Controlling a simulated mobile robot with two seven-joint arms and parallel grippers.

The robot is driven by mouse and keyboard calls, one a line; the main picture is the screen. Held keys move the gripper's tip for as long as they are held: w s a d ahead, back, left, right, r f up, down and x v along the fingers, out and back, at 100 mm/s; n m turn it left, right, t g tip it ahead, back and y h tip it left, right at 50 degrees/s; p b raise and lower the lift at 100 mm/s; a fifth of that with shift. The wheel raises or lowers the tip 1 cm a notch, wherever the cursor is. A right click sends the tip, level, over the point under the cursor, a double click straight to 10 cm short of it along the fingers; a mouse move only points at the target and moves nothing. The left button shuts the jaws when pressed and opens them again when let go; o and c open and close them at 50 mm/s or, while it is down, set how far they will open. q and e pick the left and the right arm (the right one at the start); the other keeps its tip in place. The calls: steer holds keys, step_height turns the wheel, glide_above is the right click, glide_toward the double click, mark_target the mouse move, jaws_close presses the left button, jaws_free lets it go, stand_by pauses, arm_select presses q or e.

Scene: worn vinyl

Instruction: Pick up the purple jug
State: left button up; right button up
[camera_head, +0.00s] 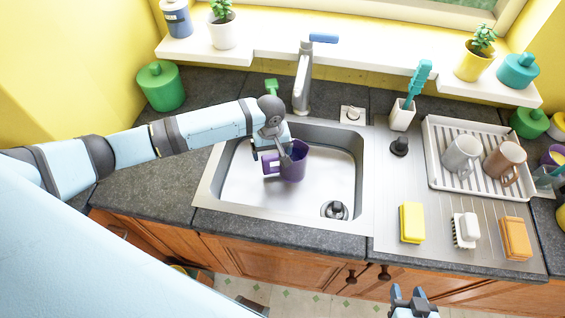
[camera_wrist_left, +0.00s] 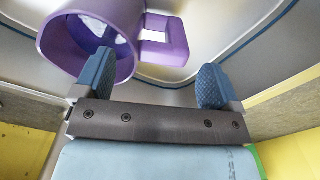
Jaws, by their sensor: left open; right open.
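The purple jug (camera_head: 293,164) stands in the steel sink basin (camera_head: 335,165), its handle toward the left in the head view. In the left wrist view the jug (camera_wrist_left: 127,50) shows its open mouth, with the handle (camera_wrist_left: 165,40) to the right. My left gripper (camera_head: 282,150) is open at the jug's rim. In the left wrist view one finger of the left gripper (camera_wrist_left: 155,85) overlaps the jug's mouth and the other is outside, below the handle. Contact cannot be told. My right gripper (camera_head: 413,300) is open and empty, low in front of the counter.
The faucet (camera_head: 303,80) rises behind the basin. A white rack (camera_head: 440,180) with two mugs stands at the right. A yellow sponge (camera_head: 412,223), a brush (camera_head: 466,230) and an orange sponge (camera_head: 516,238) lie on the drainboard. The basin's right side is clear around the drain.

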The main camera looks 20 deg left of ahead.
mark_target(271, 158)
arm_select(q)
steer(key=f, duration=0.3)
steer(key=f+p, duration=0.1)
steer(key=f, duration=0.1)
steer(key=shift+s, duration=0.35)
steer(key=shift+c, duration=0.4)
jaws_close()
